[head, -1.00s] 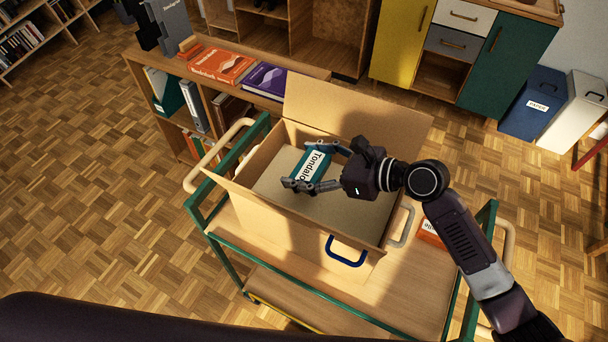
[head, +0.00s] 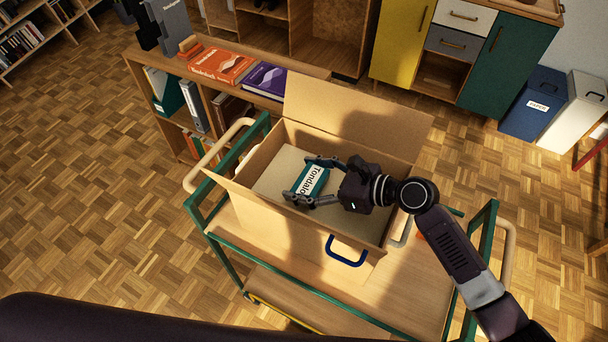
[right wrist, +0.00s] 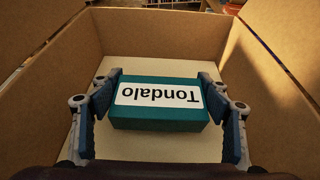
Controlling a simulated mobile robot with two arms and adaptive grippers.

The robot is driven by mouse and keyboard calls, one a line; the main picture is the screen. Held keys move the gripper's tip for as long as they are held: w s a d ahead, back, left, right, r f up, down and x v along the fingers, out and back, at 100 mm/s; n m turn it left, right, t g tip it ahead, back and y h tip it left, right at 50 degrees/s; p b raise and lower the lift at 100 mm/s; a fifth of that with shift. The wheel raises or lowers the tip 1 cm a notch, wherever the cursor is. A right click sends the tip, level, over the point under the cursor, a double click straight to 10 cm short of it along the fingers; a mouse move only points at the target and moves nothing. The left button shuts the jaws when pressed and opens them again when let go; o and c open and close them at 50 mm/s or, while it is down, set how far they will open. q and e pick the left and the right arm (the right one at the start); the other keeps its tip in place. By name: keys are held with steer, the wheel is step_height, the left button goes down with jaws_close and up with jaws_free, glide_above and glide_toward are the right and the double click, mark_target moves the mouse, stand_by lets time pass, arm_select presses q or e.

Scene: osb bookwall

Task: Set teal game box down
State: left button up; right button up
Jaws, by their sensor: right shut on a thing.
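The teal game box (head: 312,181) with a white "Tondalo" label is inside an open cardboard box (head: 280,222) on a trolley. My right gripper (head: 306,181) reaches into the carton from the right and is shut on the game box. In the right wrist view the game box (right wrist: 158,118) sits between the two fingers (right wrist: 160,105), close above or on the carton's pale bottom; I cannot tell if it touches.
The green-framed trolley (head: 229,258) carries the carton, whose flaps stand open. Blue (head: 532,105) and white bins stand at the right.

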steer(key=o, duration=1.2)
steer(key=shift+r, duration=0.35)
steer(key=b+v, duration=0.1)
steer(key=v, duration=1)
steer(key=shift+s+d+r, duration=0.2)
steer(key=shift+d+r, duration=0.2)
steer(key=shift+d, duration=0.1)
